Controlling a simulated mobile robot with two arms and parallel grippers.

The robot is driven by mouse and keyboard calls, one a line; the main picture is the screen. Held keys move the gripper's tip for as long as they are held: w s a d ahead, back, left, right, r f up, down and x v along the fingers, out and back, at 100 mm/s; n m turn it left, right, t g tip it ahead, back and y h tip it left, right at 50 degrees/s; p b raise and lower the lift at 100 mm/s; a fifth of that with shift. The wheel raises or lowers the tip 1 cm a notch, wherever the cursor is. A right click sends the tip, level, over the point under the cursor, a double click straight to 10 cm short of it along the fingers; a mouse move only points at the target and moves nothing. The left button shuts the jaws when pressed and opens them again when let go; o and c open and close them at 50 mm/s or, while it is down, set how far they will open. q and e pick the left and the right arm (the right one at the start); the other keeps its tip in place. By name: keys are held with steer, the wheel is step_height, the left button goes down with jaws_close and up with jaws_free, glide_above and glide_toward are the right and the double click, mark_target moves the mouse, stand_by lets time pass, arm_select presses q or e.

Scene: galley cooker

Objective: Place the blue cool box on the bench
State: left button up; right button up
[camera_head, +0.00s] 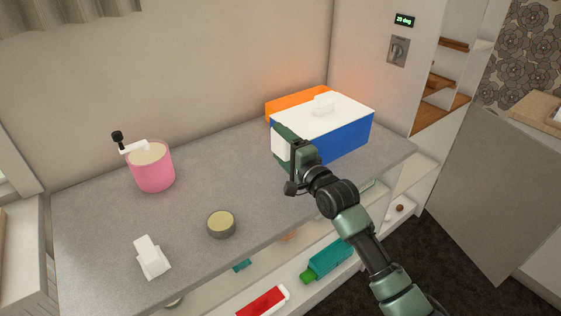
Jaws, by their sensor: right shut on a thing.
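The blue cool box (345,138) has a white lid with a raised white handle. It is at the right part of the grey bench top (190,215), near the back wall. It looks level and on the bench, or very close above it. My right gripper (284,140) is at the left end of the cool box and is shut on it near the lid's edge. The gripper covers part of that end. My left gripper is out of view.
An orange box (290,102) is close behind the cool box. A pink pot with a crank (153,170), a round tin (221,224) and a white object (151,258) stand on the bench's left half. Shelves below hold a teal bottle (328,260) and a red item (263,303).

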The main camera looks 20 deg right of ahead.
steer(key=shift+f, duration=2.9)
steer(key=o, duration=1.8)
steer(key=shift+r, duration=0.2)
steer(key=v, duration=1.2)
steer(key=shift+f+b, duration=0.1)
steer(key=shift+b, duration=0.3)
steer(key=shift+s+f, duration=0.1)
